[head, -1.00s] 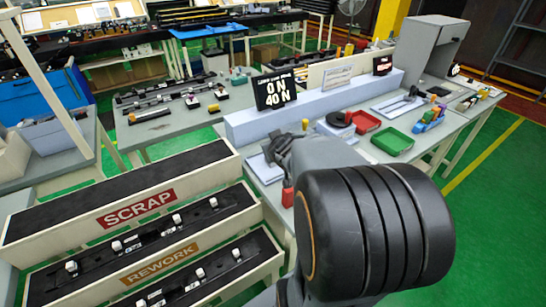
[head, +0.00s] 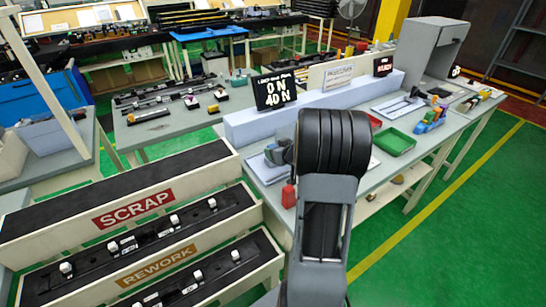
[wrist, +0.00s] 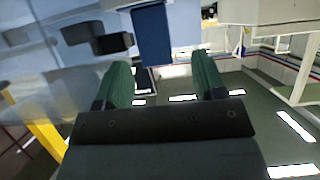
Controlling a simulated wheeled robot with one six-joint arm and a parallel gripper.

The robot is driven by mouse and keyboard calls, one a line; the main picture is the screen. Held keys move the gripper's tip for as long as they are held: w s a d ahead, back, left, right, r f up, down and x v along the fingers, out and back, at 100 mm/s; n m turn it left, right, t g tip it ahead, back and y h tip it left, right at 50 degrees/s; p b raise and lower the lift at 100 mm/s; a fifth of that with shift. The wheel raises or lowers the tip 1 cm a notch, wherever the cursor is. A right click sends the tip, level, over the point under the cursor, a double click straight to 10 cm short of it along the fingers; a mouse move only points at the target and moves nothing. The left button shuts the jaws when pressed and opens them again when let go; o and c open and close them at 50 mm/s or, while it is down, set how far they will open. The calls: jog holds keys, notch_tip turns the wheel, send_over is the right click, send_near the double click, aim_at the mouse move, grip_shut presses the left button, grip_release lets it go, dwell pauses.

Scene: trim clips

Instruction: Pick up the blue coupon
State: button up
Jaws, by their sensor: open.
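In the wrist view, my gripper (wrist: 161,62) has its two green fingers spread apart with nothing between them. A dark blue flat rectangle (wrist: 152,35), which looks like the blue coupon, shows beyond the fingertips at top centre, a little nearer the left finger. I cannot tell how far it is from the tips. In the head view, my arm stands in front of the workbench (head: 268,176), and I cannot make out the coupon or my fingertips there.
Black blocks (wrist: 112,43) lie left of the blue rectangle in the wrist view. A green tray (head: 393,142) and coloured parts (head: 430,119) sit right of my arm. A red object (head: 288,195) is at the bench's front edge. Scrap (head: 133,208) and rework (head: 158,262) racks stand left.

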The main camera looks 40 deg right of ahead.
aim_at(270, 147)
jog(key=shift+x, duration=2.9)
jog(key=shift+d, duration=0.2)
jog(key=shift+c, duration=0.3)
jog(key=c, duration=1)
jog(key=shift+o, duration=0.2)
